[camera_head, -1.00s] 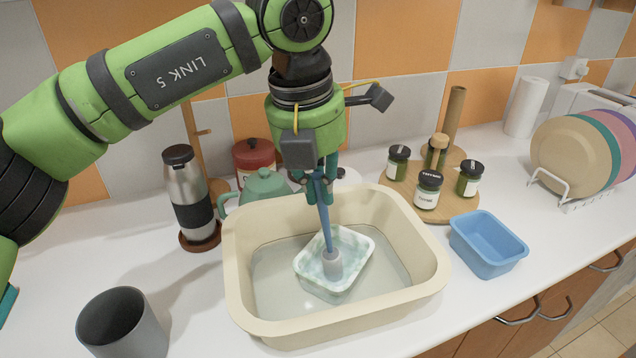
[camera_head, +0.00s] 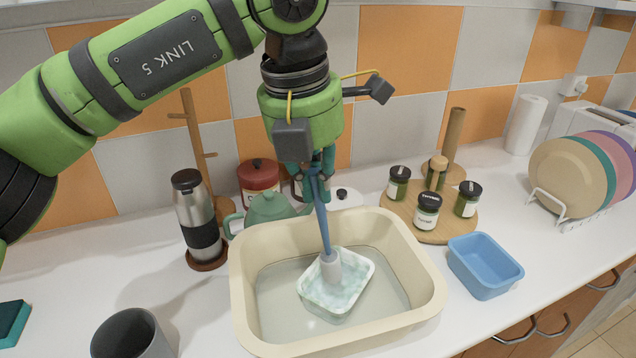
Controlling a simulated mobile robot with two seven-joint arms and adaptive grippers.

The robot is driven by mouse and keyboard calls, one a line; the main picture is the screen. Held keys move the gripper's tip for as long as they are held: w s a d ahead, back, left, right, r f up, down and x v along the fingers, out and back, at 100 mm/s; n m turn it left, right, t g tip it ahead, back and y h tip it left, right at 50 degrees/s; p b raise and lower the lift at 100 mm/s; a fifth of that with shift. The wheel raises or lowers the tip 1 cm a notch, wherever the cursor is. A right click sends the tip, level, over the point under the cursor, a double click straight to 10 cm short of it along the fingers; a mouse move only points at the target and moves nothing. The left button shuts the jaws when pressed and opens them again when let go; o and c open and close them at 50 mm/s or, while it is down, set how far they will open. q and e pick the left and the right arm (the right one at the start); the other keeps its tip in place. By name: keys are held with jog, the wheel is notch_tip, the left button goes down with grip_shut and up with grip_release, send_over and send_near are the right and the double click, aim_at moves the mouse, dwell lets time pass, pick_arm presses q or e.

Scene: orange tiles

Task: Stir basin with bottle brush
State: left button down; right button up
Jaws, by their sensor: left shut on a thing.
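The cream basin (camera_head: 243,300) stands on the white counter with shallow water in it. A pale green patterned container (camera_head: 348,297) sits inside the basin. My left gripper (camera_head: 318,172) is above the basin's back part, shut on the blue handle of the bottle brush (camera_head: 325,225). The brush points down, slightly tilted, and its pale grey head (camera_head: 331,268) is at the container inside the basin. Whether the head touches the container's bottom cannot be told. My right gripper is not in view.
A steel flask (camera_head: 196,218), a green teapot (camera_head: 266,208) and a red-lidded jar (camera_head: 258,178) stand behind left. A grey cup (camera_head: 130,335) is front left. A blue tub (camera_head: 484,266) and a wooden board (camera_head: 438,230) with several spice jars are at right.

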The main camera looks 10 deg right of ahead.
pick_arm(q)
jog(key=shift+s+a+r+p, duration=0.15)
jog(key=shift+r+p, duration=0.4)
jog(key=shift+r, duration=0.35)
jog(key=shift+s+a+r+p, duration=0.15)
jog(key=shift+r+p, duration=0.35)
jog(key=shift+r, duration=0.45)
jog(key=shift+s+a+r+p, duration=0.15)
jog(key=shift+r+p, duration=0.4)
jog(key=shift+r, duration=0.35)
jog(key=shift+w+r, duration=0.1)
notch_tip(320, 180, up, 5)
jog(key=p, duration=0.4)
